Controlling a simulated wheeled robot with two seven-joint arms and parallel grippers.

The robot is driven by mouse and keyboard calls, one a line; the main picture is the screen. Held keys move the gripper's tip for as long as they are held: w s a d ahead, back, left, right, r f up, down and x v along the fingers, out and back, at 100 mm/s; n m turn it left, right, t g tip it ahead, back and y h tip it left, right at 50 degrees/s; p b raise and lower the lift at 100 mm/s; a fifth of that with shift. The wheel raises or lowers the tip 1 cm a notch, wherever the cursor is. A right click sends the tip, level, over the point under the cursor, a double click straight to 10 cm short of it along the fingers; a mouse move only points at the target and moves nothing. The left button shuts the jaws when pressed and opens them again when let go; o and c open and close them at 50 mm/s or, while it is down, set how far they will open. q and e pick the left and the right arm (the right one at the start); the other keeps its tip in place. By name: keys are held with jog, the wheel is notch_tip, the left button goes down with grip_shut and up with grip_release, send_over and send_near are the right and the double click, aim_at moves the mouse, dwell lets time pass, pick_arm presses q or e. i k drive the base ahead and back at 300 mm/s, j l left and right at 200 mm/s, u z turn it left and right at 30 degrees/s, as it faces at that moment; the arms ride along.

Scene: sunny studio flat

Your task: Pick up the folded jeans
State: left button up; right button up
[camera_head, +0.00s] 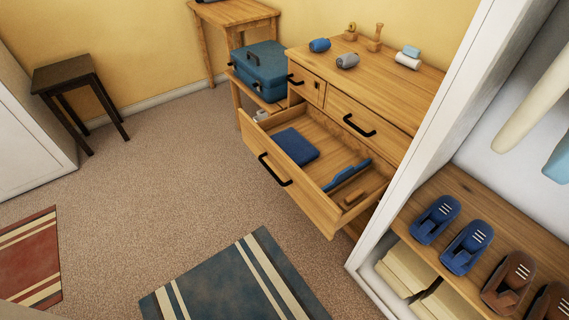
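A flat, folded dark blue cloth (296,146), which looks like the folded jeans, lies in the pulled-out drawer (288,184) of a wooden dresser. It rests toward the drawer's left end. A second, narrower blue item (347,174) lies farther right in the same drawer, by a low wooden piece; I cannot tell exactly what it is. Neither of my grippers is in view.
The dresser top (375,60) holds rolled items and small wooden objects. A teal case (262,71) sits left of the dresser. A white wardrobe (432,120) with shoes stands at right. Rugs (225,285) and a dark stool (68,74) stand around open carpet.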

aim_at(297, 147)
jog(key=u, duration=5.1)
jog(key=z, duration=5.2)
jog(key=i+j+z, duration=0.25)
jog(key=i, duration=0.15)
